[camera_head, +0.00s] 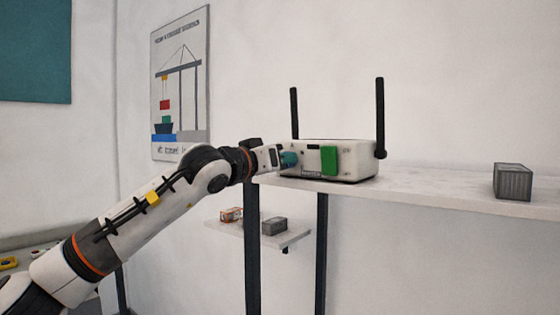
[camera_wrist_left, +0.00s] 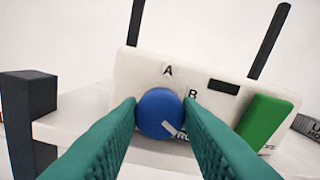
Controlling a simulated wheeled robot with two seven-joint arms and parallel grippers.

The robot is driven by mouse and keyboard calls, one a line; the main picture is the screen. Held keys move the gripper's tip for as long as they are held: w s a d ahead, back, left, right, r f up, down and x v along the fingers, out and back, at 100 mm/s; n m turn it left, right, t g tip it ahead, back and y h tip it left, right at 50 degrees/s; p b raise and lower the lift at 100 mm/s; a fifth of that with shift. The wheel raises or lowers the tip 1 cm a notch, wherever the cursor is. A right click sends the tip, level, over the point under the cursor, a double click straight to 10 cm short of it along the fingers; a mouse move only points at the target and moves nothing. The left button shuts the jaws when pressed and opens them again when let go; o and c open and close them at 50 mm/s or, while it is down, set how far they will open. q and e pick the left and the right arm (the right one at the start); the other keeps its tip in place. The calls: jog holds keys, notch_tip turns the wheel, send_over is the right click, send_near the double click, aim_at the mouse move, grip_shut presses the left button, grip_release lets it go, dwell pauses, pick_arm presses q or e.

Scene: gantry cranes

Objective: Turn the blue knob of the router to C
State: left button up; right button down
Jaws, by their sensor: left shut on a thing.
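The white router (camera_head: 352,157) with two black antennas sits on the shelf, a green block on its front. Its blue knob (camera_wrist_left: 158,108) shows in the left wrist view, with a white mark at its lower right. Letter A (camera_wrist_left: 168,71) is above the knob and letter B (camera_wrist_left: 193,94) at its upper right; I see no C. My left gripper (camera_head: 289,159) is at the router's front, its teal fingers (camera_wrist_left: 162,118) shut on the knob from both sides. In the head view the gripper hides the knob. My right gripper is not in view.
The white shelf (camera_head: 430,193) extends right, mostly clear, with a grey container (camera_head: 513,181) on it. A lower shelf (camera_head: 258,235) holds small orange and grey containers. Dark posts (camera_head: 252,245) stand below the router. A crane poster (camera_head: 180,85) hangs behind.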

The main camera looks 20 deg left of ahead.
pick_arm(q)
jog(key=o, duration=0.8)
jog(key=shift+d+f, duration=0.1)
jog(key=shift+f, duration=0.25)
jog(key=shift+o, duration=0.8)
jog(key=shift+r, duration=0.2)
jog(key=b+v, duration=0.5)
jog(key=v, duration=0.7)
